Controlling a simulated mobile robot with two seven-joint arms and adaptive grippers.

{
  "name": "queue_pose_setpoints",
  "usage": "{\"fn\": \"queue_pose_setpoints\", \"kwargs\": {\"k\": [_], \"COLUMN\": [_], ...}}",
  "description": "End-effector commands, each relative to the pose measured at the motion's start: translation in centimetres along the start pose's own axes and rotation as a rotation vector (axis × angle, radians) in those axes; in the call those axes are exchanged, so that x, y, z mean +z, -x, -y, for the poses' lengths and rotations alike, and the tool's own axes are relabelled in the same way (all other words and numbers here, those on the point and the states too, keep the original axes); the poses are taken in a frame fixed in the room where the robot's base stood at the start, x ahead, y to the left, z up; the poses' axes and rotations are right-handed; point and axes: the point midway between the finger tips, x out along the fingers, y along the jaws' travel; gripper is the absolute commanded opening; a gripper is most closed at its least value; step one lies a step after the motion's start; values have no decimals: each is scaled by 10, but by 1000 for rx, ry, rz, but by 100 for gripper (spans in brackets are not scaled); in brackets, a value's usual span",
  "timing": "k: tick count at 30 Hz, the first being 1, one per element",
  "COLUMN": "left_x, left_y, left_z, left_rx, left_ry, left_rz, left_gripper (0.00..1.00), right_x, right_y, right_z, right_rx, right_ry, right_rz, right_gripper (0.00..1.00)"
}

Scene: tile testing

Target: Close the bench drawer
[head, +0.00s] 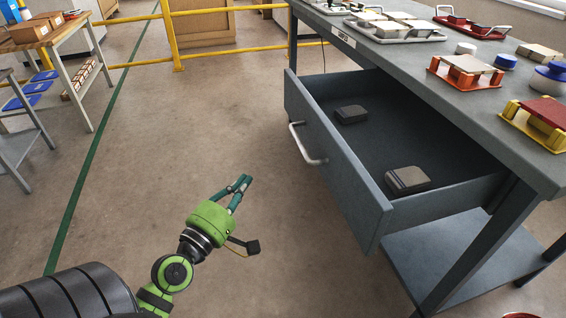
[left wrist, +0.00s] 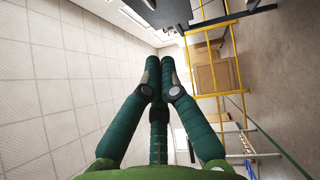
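The bench drawer (head: 335,165) is pulled well out of the grey bench (head: 440,80). Its blue-grey front faces left and carries a light metal bar handle (head: 307,145). Two small dark boxes lie inside the drawer, one towards the back (head: 350,114) and one nearer (head: 407,180). My left gripper (head: 246,181) is green, left of and below the handle, apart from the drawer. Its fingertips are drawn close together with nothing between them, as the left wrist view (left wrist: 160,62) shows. My right gripper is not in view.
The bench top holds trays of tiles, a red-and-orange fixture (head: 466,70), a yellow fixture (head: 538,122) and blue-and-white pots. A lower shelf (head: 440,255) sits under the drawer. A yellow railing (head: 176,35) stands behind. The floor left of the drawer is clear.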

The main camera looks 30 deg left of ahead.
Motion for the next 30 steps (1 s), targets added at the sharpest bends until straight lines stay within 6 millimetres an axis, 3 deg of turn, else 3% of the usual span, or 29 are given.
{"fn": "queue_pose_setpoints", "kwargs": {"k": [8, 21, 30], "left_x": [2, 9, 29], "left_y": [-28, -107, -127], "left_z": [-11, -9, -7], "left_rx": [17, 13, 11], "left_ry": [13, 14, 10], "left_rz": [2, 4, 4], "left_gripper": [0, 0, 0], "right_x": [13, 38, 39], "right_y": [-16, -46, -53], "right_z": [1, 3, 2], "right_rx": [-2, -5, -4], "right_ry": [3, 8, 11], "right_rz": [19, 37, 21], "right_gripper": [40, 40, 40]}}
